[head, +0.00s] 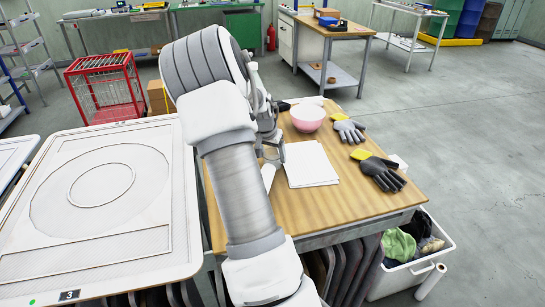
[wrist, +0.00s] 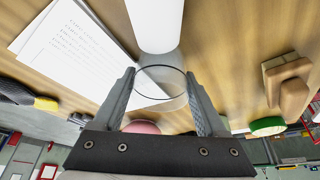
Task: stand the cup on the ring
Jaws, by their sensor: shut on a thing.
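My gripper (wrist: 163,88) is shut on a clear, see-through cup (wrist: 161,101), whose dark-edged round rim shows between the two fingers in the wrist view. In the head view my gripper (head: 271,150) is over the wooden table, just left of the white paper; the cup is hard to make out there. Whether the cup touches the table cannot be told. A thin dark ring (head: 101,185) is marked inside a larger circle on the white-topped stand at the left, apart from my gripper.
The wooden table (head: 330,205) holds white paper (head: 310,164), a pink bowl (head: 307,117) and gloves (head: 380,172). A white cylinder (wrist: 155,25), a wooden block (wrist: 287,82) and a green-topped item (wrist: 268,127) show near my gripper. The white stand's top (head: 150,240) is otherwise mostly clear.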

